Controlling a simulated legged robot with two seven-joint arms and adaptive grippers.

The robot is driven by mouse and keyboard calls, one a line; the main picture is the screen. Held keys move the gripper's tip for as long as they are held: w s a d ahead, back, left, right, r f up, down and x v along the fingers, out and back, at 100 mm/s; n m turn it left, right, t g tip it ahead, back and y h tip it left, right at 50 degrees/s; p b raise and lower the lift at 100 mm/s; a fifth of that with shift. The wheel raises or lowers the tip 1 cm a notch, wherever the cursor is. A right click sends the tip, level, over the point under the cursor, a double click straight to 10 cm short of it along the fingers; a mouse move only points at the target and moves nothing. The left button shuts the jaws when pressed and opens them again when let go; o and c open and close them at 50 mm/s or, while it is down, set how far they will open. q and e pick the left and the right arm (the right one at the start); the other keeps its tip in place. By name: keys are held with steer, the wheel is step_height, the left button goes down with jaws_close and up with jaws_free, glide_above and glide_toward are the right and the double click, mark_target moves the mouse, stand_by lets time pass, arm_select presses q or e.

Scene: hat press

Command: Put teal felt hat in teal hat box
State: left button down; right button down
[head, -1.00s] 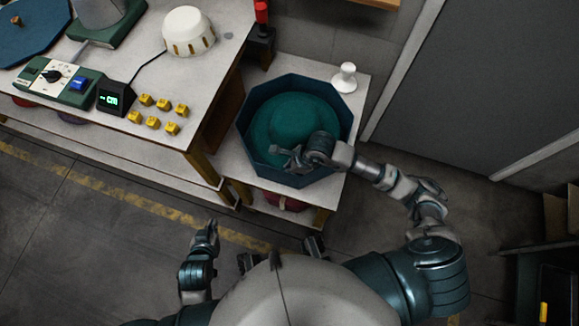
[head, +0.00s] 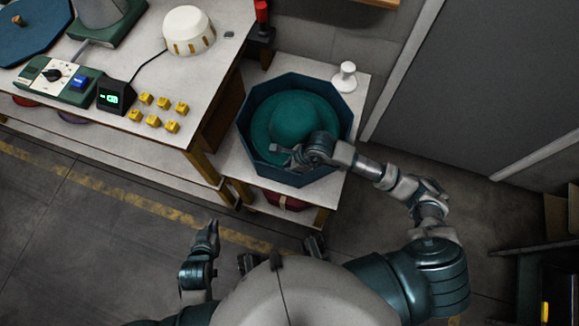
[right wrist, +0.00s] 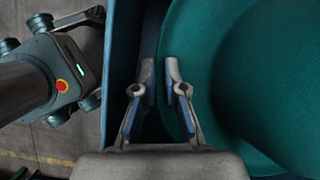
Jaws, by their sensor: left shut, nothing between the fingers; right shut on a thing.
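The teal felt hat (head: 294,115) lies crown up inside the open octagonal teal hat box (head: 246,157), within its walls. The box stands on a low white-topped table. My right gripper (head: 283,152) is at the near side of the hat, inside the box's near rim, shut on the hat's brim. The right wrist view shows its fingers (right wrist: 159,72) at the brim edge of the hat (right wrist: 195,60), beside the box wall (right wrist: 122,65). Whether the hat rests fully on the box floor is hidden. My left gripper (head: 212,230) is shut and empty over the floor, away from the box.
A white knobbed object (head: 345,77) stands on the low table behind the box. The larger workbench (head: 205,75) at left holds a control panel (head: 62,80), a small display (head: 114,95), yellow blocks (head: 155,113) and a white dome (head: 188,31). Open floor lies in front.

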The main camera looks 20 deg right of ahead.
arm_select(q)
steer(key=shift+f, duration=0.3)
arm_select(e)
steer(key=shift+s+f+g, duration=0.15)
steer(key=shift+s+f, duration=0.15)
steer(key=shift+f, duration=0.35)
steer(key=shift+s+f+g, duration=0.15)
steer(key=shift+s+f, duration=0.15)
steer(key=shift+f, duration=0.3)
steer(key=c, duration=1.2)
jaws_free()
steer(key=shift+d+r, duration=0.2)
steer(key=shift+r, duration=0.3)
arm_select(q)
steer(key=shift+w+a, duration=0.1)
steer(key=shift+w, duration=0.2)
arm_select(e)
steer(key=v, duration=0.8)
steer(key=w+a+v, duration=0.1)
steer(key=v, duration=0.3)
steer(key=shift+s+d+r, duration=0.15)
steer(key=shift+d+r, duration=0.05)
steer(key=shift+r, duration=0.4)
arm_select(q)
steer(key=shift+s, duration=0.1)
